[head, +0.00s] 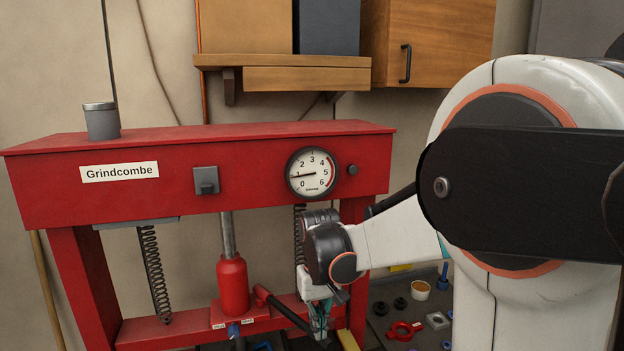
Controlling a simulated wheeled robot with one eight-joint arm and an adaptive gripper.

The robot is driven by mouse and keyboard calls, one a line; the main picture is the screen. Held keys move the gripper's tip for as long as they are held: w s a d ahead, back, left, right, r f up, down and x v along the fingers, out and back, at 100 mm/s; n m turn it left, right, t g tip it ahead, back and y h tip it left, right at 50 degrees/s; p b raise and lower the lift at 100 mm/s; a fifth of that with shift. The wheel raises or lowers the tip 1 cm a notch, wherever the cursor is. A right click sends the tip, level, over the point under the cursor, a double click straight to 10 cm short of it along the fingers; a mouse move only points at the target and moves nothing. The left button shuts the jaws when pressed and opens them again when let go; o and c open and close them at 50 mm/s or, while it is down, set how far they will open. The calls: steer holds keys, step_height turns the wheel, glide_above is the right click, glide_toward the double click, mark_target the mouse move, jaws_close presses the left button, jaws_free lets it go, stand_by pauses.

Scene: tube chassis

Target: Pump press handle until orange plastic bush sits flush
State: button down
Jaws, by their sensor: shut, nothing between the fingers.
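The red press (230,180) labelled "Grindcombe" fills the left and middle of the head view. Its red bottle jack (232,285) stands upright on the lower beam, with a grey ram above it. I cannot make out the orange bush in this view.
Springs hang at both sides of the press; the left one (154,272) shows clearly. On the dark surface at right lie a red part (404,331), a small cup (420,290) and several small parts. A wooden shelf (283,64) is above. My arm covers the right side.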

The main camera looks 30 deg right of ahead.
steer(key=shift+f+b, duration=3.6)
steer(key=shift+f, duration=1.3)
step_height(320, 180, up, 15)
steer(key=p, duration=1)
steer(key=shift+p, duration=0.3)
step_height(320, 180, up, 5)
steer(key=p, duration=0.3)
